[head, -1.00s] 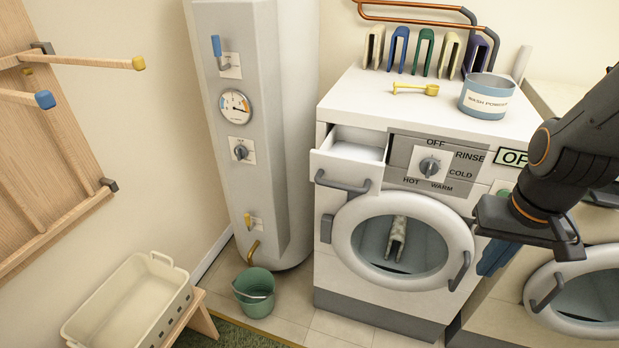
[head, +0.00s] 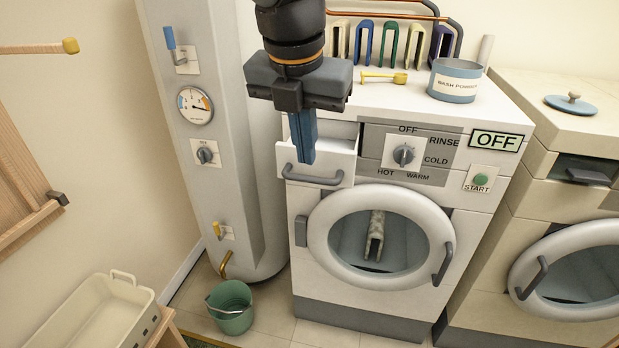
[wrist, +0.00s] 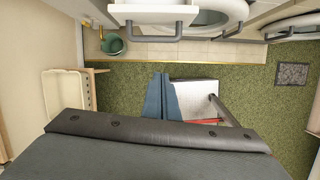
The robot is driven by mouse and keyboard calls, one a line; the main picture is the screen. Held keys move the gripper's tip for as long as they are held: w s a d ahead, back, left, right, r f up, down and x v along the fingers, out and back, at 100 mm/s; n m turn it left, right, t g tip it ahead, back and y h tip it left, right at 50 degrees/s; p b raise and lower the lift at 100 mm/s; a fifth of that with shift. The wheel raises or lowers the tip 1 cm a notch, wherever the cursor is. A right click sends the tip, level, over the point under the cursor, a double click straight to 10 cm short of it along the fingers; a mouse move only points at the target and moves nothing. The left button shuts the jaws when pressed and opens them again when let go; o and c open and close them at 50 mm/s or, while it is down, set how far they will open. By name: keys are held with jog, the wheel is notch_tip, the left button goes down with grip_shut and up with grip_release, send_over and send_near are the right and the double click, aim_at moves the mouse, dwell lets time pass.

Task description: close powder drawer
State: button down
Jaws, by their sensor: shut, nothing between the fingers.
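The powder drawer (head: 290,162) at the washer's upper left stands open, its white front jutting out from the washer (head: 385,290). Its grey bar handle (head: 313,179) is on the front face. My gripper (head: 303,158) is shut and empty, its blue fingers pointing down. In the head view it overlaps the drawer and hides part of its opening; contact cannot be told. In the wrist view the drawer (wrist: 152,13) and its handle are at the top edge, with my gripper (wrist: 160,78) lower in the picture over the green rug.
A wash powder tub (head: 455,85) and a yellow scoop (head: 385,77) are on the washer top. A boiler (head: 225,190) stands close on the left, with a green bucket (head: 230,308) below. The round washer door (head: 325,225) is shut beneath the drawer.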

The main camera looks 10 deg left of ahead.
aim_at(322, 149)
jog(key=shift+n, duration=0.8)
jog(key=x, duration=0.3)
jog(key=w+p+x, duration=0.1)
jog(key=x, duration=0.2)
jog(key=w+a+x, duration=0.1)
jog(key=x, duration=0.3)
jog(key=shift+r, duration=0.2)
jog(key=shift+w+f, duration=0.15)
jog(key=shift+w, duration=0.55)
jog(key=shift+p, duration=0.3)
jog(key=w+p, duration=0.1)
jog(key=w, duration=0.3)
jog(key=w+p, duration=0.1)
jog(key=w, duration=0.4)
jog(key=w+d+p, duration=0.1)
jog(key=w, duration=0.4)
jog(key=shift+d+p, duration=0.1)
jog(key=shift+p, duration=0.3)
jog(key=shift+w, duration=0.2)
